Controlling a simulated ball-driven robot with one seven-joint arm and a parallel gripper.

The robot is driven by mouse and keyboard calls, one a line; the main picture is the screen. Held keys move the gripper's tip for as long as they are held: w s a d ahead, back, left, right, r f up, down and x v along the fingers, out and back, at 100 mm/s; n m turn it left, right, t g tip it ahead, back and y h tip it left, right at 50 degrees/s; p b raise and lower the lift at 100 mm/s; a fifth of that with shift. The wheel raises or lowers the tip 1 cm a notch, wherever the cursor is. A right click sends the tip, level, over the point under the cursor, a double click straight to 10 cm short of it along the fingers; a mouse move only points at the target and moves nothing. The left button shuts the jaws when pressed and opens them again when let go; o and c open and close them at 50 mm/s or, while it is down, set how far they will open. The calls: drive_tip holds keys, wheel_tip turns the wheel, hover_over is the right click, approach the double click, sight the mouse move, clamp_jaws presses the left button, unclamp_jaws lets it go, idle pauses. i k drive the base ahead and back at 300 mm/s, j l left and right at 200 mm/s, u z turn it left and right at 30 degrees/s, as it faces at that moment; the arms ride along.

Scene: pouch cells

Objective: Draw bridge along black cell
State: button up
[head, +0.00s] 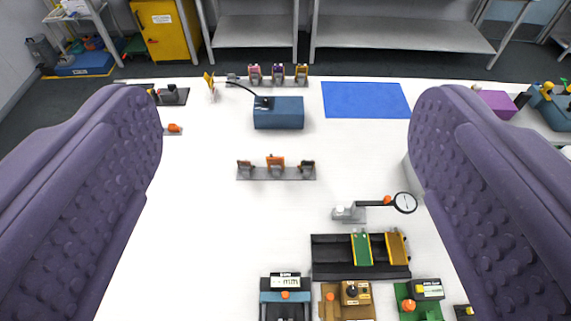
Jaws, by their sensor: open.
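My gripper (287,130) is open, its two purple textured fingers wide apart at the left and right of the head view. Nothing is between the pads but the distant table. A black tray (335,262) lies at the lower right of the middle, with a green strip (361,249) and an orange-brown strip (398,248) across it. Below it are a blue-and-black fixture (286,297) with an "mm" display, a tan fixture (348,300) and a green fixture (418,300), all partly cut off by the lower edge. I cannot tell which part is the bridge or the black cell.
A dial gauge (404,202) on an arm stands above the tray. A grey rail (276,173) holds three small clamps. A blue block (279,113) and blue mat (366,100) lie farther back. The white table (210,230) is clear at left centre. My fingers hide the sides.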

sight(284, 296)
drive_tip(key=k, duration=0.95)
